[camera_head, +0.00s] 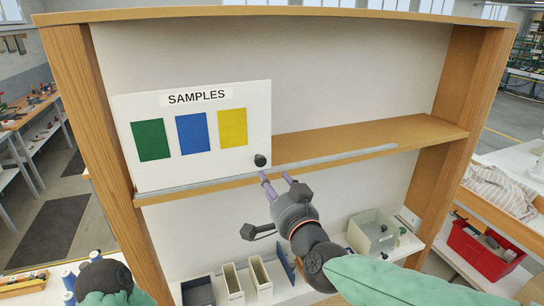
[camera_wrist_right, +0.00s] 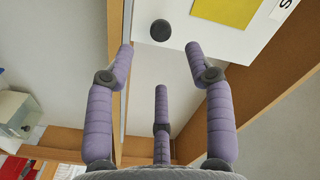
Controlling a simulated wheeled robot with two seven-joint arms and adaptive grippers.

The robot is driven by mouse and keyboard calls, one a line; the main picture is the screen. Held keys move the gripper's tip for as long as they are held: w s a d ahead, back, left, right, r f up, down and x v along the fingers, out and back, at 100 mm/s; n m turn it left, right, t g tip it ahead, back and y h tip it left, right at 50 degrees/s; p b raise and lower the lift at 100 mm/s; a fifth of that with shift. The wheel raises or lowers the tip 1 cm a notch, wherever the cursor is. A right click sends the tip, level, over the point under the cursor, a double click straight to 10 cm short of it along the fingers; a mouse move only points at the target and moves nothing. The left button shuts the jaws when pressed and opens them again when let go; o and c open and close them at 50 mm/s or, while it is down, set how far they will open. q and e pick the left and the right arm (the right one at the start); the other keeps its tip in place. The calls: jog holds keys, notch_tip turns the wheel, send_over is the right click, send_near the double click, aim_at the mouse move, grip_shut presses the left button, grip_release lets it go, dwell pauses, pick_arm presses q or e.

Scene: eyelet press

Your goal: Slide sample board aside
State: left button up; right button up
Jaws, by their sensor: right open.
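The sample board (camera_head: 190,135) is a white panel labelled SAMPLES with green, blue and yellow swatches. It stands upright at the left of the wooden shelf unit, in a pale rail along the shelf edge. A dark round knob (camera_head: 260,160) sits at its lower right corner. My right gripper (camera_head: 276,178) is open and empty just below the knob. In the right wrist view the knob (camera_wrist_right: 160,30) appears just beyond the open fingertips (camera_wrist_right: 159,50), between them; I see no contact. Part of my left arm shows at the bottom left, but its gripper does not.
The rail (camera_head: 335,159) runs on to the right, and the shelf (camera_head: 400,132) there is bare. Below stand open bins (camera_head: 233,280) and a grey box (camera_head: 372,232). A wooden upright (camera_head: 460,110) closes the right side. A red crate (camera_head: 485,250) stands farther right.

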aim_at(261, 164)
jog(key=p+x, duration=0.1)
jog(key=x, duration=1)
jog(key=shift+d+p, duration=0.1)
jog(key=shift+p, duration=0.2)
jog(key=shift+s+f, duration=0.1)
grip_shut()
